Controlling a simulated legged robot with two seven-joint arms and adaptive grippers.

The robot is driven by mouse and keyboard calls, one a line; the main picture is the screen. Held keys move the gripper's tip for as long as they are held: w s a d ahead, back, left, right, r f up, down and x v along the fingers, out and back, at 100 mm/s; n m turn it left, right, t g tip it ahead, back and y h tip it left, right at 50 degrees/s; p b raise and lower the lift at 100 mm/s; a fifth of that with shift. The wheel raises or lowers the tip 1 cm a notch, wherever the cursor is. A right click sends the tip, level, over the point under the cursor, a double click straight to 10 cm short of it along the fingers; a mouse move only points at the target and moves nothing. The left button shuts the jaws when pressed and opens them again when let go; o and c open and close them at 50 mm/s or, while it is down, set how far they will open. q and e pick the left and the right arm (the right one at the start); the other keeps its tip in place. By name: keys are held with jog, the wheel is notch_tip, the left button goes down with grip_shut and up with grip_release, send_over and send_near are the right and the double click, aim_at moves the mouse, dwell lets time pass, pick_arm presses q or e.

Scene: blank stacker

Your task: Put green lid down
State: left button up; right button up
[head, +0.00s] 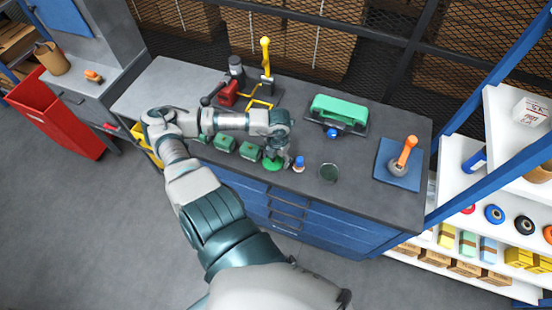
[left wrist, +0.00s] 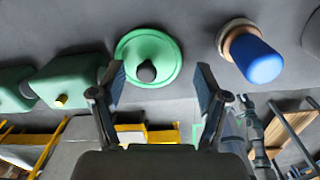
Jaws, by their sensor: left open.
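The green lid (head: 274,164) is a round disc with a dark knob. It lies on the grey workbench (head: 385,205) near the front edge, just under my left gripper (head: 279,157). In the left wrist view the green lid (left wrist: 163,76) shows beyond the fingertips, its knob in line with the gap between them. My left gripper (left wrist: 161,84) is open, with nothing between its fingers in that view. I cannot tell the exact gap between fingertips and lid. My right gripper is not in view.
A blue-topped stamp-like piece (head: 299,163) stands right beside the lid, with a dark round container (head: 329,173) further right. Several green boxes (head: 249,150) stand to the left. A green machine (head: 338,110) and an orange-handled tool (head: 405,152) are farther back and right.

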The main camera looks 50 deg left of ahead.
aim_at(277, 164)
pick_arm(q)
notch_tip(277, 164, up, 11)
jog(key=p, duration=0.1)
jog(key=shift+d+p, duration=0.2)
jog(key=shift+p, duration=0.2)
dwell(0.3)
